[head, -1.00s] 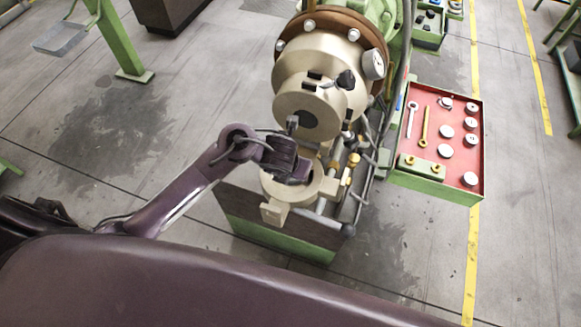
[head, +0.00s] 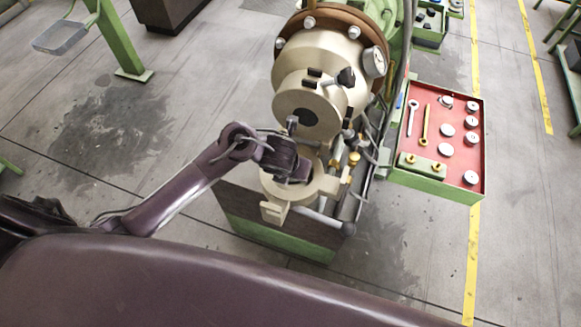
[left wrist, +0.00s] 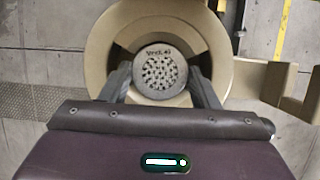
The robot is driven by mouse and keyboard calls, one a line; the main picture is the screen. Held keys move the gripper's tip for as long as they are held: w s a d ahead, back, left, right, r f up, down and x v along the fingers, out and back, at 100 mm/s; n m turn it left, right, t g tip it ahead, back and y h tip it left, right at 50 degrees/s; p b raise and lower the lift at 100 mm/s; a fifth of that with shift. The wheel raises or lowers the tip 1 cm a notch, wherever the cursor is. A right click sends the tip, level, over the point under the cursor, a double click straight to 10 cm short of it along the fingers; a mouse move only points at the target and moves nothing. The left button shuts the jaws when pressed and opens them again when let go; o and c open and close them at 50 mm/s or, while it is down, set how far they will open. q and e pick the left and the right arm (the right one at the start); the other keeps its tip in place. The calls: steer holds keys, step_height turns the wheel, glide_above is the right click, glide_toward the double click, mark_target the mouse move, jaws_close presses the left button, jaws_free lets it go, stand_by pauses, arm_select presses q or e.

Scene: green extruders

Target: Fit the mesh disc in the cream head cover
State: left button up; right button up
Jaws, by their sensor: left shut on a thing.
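The mesh disc (left wrist: 160,72) is grey and round, with a pattern of dark holes and small lettering at its top edge. My left gripper (left wrist: 161,76) is shut on it, with one finger on each side. The cream head cover (left wrist: 214,42) shows as a ring around and behind the disc; I cannot tell whether they touch. In the head view the cream head cover (head: 274,212) hangs open below the cream barrel, and my left gripper (head: 290,166) is over its opening, hiding the disc. My right gripper is not in view.
The cream barrel (head: 297,92) with a dark bore stands just beyond the gripper, with rods and hoses to its right. A red-lined tray (head: 462,120) at the right holds wrenches and several round discs.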

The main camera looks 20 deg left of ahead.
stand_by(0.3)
arm_select(q)
steer(key=o, duration=1.2)
steer(key=shift+c, duration=0.2)
steer(key=shift+r, duration=0.1)
step_height(320, 180, up, 3)
steer(key=p, duration=0.3)
steer(key=shift+r+p, duration=0.55)
steer(key=shift+r, duration=0.7)
steer(key=shift+d+r, duration=0.1)
steer(key=shift+r, duration=1.05)
